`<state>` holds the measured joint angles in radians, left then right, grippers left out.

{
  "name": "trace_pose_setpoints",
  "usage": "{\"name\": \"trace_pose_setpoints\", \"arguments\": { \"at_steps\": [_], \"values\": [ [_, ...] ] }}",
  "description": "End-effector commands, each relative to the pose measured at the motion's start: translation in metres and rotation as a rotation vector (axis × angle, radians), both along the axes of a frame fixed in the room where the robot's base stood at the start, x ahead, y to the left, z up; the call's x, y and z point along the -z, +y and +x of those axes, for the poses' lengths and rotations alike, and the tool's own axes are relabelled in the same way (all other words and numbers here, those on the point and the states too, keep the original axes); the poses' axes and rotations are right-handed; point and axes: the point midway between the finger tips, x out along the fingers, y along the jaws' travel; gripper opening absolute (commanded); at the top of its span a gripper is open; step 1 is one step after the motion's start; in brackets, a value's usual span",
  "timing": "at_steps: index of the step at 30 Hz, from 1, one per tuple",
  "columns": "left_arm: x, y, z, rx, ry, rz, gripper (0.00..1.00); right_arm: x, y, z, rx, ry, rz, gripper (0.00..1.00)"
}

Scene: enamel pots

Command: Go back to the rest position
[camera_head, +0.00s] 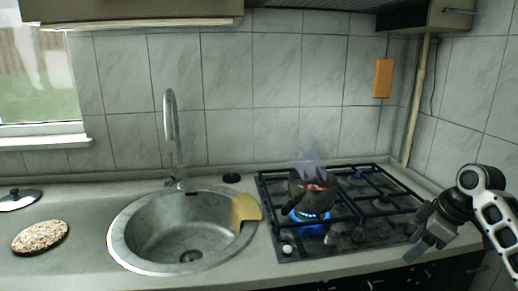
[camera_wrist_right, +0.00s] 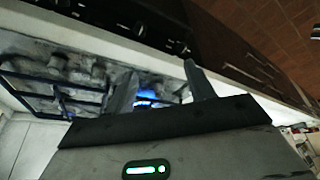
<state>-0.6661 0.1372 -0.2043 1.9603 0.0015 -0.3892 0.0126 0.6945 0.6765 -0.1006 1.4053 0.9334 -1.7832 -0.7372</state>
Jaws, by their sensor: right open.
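My right gripper (camera_head: 428,246) hangs in front of the right part of the stove, near the counter's front edge. Its two fingers stand apart and empty in the right wrist view (camera_wrist_right: 162,88). My left gripper is not in the head view. An enamel pot (camera_head: 312,190), dark with red at its top, stands on the lit front-left burner, with steam above it. Blue flame (camera_head: 310,215) shows under it.
The gas stove (camera_head: 345,240) with black grates lies left of my right gripper. A round steel sink (camera_head: 135,255) with a tall faucet (camera_head: 171,130) is at the middle left. A yellow cloth or sponge (camera_head: 245,208) lies on its rim. A speckled oval board (camera_head: 40,237) lies at left.

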Motion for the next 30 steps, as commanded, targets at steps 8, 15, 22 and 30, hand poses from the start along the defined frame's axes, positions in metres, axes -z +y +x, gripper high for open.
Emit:
{"name": "trace_pose_setpoints", "arguments": {
  "at_steps": [8,15,22,30],
  "values": [
    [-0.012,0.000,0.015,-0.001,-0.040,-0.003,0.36,0.087,0.035,-0.006,0.098,-0.030,-0.029,0.54],
    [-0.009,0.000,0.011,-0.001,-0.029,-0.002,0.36,0.196,0.098,-0.053,0.232,-0.125,-0.008,0.54],
    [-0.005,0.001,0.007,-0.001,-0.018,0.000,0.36,0.257,0.179,-0.152,0.406,-0.294,0.142,0.54],
    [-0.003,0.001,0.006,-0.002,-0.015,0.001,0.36,0.245,0.222,-0.224,0.535,-0.424,0.293,0.54]
  ]
}}
